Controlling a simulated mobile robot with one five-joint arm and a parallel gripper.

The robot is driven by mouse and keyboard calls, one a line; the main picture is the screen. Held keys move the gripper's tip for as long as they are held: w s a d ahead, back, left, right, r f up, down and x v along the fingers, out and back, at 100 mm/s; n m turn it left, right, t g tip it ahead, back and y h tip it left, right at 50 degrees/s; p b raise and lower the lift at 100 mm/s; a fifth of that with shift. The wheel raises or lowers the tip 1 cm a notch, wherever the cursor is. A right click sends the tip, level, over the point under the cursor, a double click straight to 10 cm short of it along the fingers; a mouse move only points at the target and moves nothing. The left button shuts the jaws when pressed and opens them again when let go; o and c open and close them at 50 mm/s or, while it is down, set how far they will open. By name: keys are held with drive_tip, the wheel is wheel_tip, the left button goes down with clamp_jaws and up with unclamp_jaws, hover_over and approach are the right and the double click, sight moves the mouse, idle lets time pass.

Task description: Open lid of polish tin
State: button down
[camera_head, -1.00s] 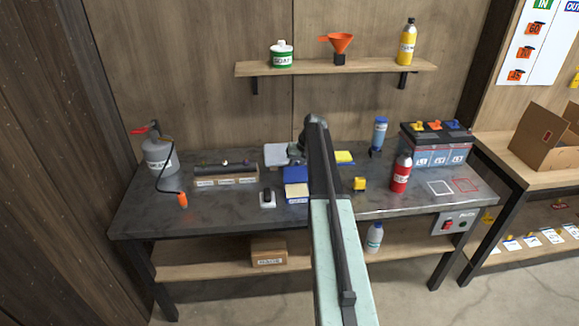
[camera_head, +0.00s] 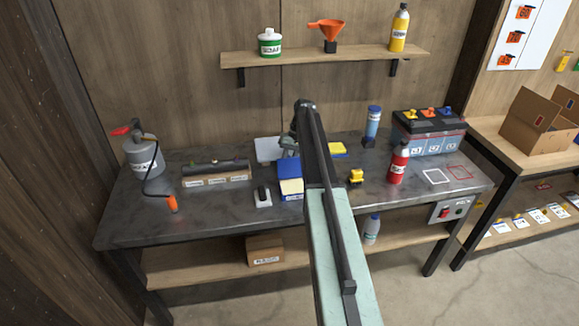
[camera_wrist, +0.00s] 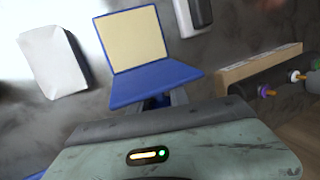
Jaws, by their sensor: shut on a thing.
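The polish tin (camera_head: 291,188) sits on the dark bench, left of my arm. Its cream top shows in a blue rim, also in the wrist view (camera_wrist: 135,38). Its blue lid (camera_head: 290,168) stands raised at the back edge of the cream part; in the wrist view the lid (camera_wrist: 153,84) reaches toward my jaws. My gripper (camera_wrist: 158,102) is shut on the lid's outer edge. In the head view my gripper (camera_head: 289,150) is behind the lid, and the exact contact is hidden.
A black and white switch block (camera_head: 262,197) stands close at the tin's front left. A labelled rack (camera_head: 215,176) lies farther left. A yellow block (camera_head: 356,177) and a red bottle (camera_head: 398,165) stand right of my arm.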

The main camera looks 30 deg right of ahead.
sight(290, 156)
drive_tip(key=shift+s+d, duration=0.1)
drive_tip(key=shift+d, duration=0.25)
drive_tip(key=c, duration=1.2)
unclamp_jaws()
drive_tip(key=shift+c, duration=0.2)
drive_tip(key=shift+a, duration=0.2)
drive_tip(key=shift+r, duration=0.1)
drive_tip(key=p+v, duration=0.7)
drive_tip(key=v, duration=0.1)
drive_tip(key=shift+p, duration=0.3)
